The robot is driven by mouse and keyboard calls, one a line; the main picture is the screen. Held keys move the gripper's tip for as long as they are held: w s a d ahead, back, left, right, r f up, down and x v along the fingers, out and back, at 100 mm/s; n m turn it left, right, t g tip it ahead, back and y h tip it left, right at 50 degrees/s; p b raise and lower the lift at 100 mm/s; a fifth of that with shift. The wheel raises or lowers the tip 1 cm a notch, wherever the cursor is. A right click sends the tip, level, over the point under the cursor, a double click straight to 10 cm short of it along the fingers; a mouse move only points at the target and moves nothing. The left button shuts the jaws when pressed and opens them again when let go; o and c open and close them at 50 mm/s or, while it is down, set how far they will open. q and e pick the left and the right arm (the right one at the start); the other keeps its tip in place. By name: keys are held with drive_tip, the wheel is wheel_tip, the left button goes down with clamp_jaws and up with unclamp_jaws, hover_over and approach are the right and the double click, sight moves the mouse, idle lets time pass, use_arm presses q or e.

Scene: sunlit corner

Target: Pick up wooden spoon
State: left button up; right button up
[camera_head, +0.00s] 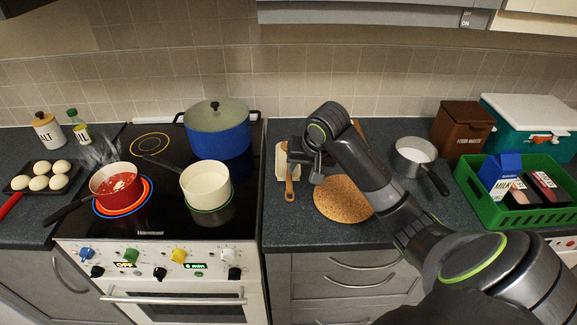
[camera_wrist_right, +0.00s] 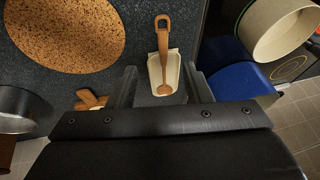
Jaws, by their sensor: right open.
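The wooden spoon (camera_head: 289,187) lies on a cream spoon rest (camera_head: 281,160) on the dark counter just right of the stove. Its handle points toward the counter's front edge. In the right wrist view the whole spoon (camera_wrist_right: 163,42) shows, its bowl end in the spoon rest (camera_wrist_right: 154,72) and its handle pointing up the picture. My right gripper (camera_head: 306,163) is above and beside the spoon rest, open and empty. In the wrist view its fingers (camera_wrist_right: 159,72) stand on either side of the spoon's bowl end, apart from it. My left gripper is out of view.
A round cork mat (camera_head: 342,201) lies right of the spoon. A blue pot (camera_head: 217,136), a cream pan (camera_head: 205,184) and a red pan (camera_head: 115,184) stand on the stove. A small saucepan (camera_head: 415,157) and a green crate (camera_head: 500,210) stand farther right.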

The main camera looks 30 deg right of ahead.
drive_tip(key=p, duration=0.1)
approach(289, 189)
drive_tip(key=x, duration=0.2)
drive_tip(key=shift+s+d+f, duration=0.1)
drive_tip(key=shift+d+f, duration=0.1)
drive_tip(key=shift+f, duration=0.2)
drive_tip(key=shift+w+f+p, duration=0.45)
drive_tip(key=shift+w+f, duration=0.05)
drive_tip(key=shift+f, duration=0.05)
drive_tip(key=shift+p+x, duration=0.35)
drive_tip(key=shift+x, duration=1.65)
drive_tip(key=shift+w, duration=0.1)
drive_tip(key=shift+r, duration=0.1)
drive_tip(key=shift+c, duration=0.2)
clamp_jaws()
